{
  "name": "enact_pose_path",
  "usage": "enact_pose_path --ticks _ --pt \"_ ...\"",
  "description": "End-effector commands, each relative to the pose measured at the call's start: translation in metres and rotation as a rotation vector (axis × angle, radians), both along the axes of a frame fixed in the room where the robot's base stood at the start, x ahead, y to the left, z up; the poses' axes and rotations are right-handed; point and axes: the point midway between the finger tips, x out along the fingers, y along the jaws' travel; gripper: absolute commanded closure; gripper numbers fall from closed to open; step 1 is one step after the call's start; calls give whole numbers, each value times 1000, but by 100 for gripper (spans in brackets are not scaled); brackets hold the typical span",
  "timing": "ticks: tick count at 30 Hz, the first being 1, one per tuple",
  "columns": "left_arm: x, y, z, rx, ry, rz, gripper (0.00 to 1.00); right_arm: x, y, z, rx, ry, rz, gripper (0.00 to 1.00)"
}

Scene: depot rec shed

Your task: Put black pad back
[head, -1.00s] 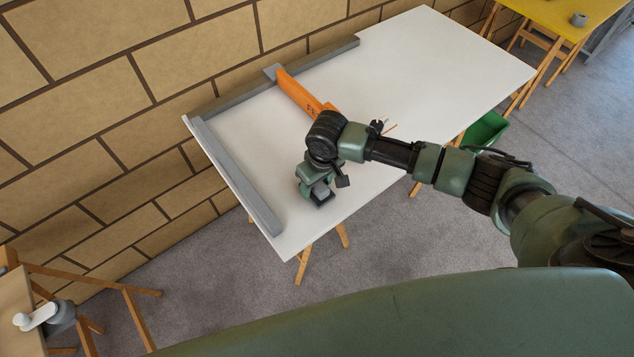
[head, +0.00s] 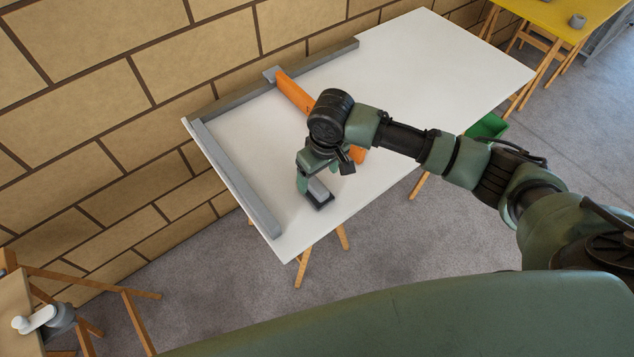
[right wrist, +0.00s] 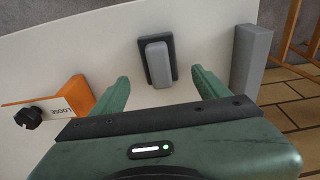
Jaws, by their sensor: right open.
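The black pad (head: 319,196), a dark block with a grey raised grip on top, lies near the front edge of the white table. It also shows in the right wrist view (right wrist: 158,63), just beyond my fingertips and between their lines. My right gripper (right wrist: 163,84) is open and empty, its two green fingers apart and not touching the pad. In the head view my right gripper (head: 307,181) is close to the pad and partly hides it. My left gripper is not in view.
The white table (head: 430,75) has grey rails (head: 237,180) along its left and wall sides. An orange bar (head: 293,92) with lettering lies behind my wrist; the wrist view shows "LOOSE" and a black knob (right wrist: 28,117) beside it. The table's right part is clear.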

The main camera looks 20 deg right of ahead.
Motion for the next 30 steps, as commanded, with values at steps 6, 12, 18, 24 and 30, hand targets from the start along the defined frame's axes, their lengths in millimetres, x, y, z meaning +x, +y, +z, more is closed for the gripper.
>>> enact_pose_path --ticks 6,12,18,24,30 --pt "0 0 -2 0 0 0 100 -5 -2 40 1 -2 0 24" --pt "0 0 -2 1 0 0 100 -8 -3 55 0 0 -1 24" --pt "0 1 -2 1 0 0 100 -8 -3 56 0 1 -1 24" --pt "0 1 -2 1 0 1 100 -8 -3 56 0 1 -1 24" --pt "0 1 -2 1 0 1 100 -12 2 52 9 1 10 24"
